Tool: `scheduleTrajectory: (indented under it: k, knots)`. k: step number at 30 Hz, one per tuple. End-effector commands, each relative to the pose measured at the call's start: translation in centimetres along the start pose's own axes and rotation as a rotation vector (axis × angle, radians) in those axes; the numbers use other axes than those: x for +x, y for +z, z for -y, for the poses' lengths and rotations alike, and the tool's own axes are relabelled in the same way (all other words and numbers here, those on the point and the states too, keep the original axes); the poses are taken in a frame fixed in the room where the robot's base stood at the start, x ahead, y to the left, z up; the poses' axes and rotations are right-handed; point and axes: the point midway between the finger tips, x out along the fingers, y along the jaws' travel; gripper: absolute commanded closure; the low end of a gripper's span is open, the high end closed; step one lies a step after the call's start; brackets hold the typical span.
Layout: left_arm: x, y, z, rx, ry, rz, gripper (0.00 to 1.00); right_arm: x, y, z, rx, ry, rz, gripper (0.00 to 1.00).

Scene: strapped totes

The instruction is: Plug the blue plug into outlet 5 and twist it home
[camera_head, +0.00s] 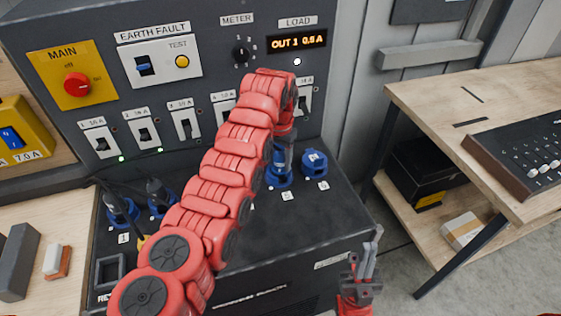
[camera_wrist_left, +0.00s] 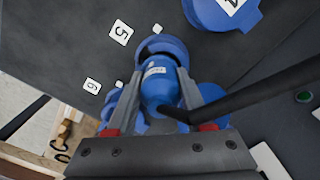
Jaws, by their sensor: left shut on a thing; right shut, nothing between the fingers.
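The blue plug (camera_wrist_left: 156,86) is between the fingers of my left gripper (camera_wrist_left: 158,78), which is shut on it; its black cable runs off to the right in the left wrist view. The plug's front end meets the blue ring of outlet 5 (camera_wrist_left: 168,43), beside the label 5. How deep it sits and its twist angle cannot be told. In the head view, outlet 5 (camera_head: 280,179) shows below my left gripper (camera_head: 284,150), with my red arm hiding the outlets left of it. My right gripper (camera_head: 366,262) is shut and empty in front of the box's right side.
Outlet 6 (camera_head: 314,164) is capped, just right of outlet 5. Dark plugs stand in blue outlets (camera_head: 122,212) at the left. The panel carries a red main knob (camera_head: 77,85), breaker switches and a display (camera_head: 297,41) reading OUT 1 0.6 A. A wooden bench (camera_head: 430,99) stands right.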

Motion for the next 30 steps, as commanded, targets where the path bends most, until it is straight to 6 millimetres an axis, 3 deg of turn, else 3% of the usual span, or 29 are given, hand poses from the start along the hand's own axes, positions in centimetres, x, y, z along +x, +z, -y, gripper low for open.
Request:
scheduleTrajectory:
  k: [30]
  knots:
    - [0.03,0.16,0.64,0.139,-0.006,0.003,1.00,-0.99,0.17,0.05,0.000,0.000,0.000,1.00]
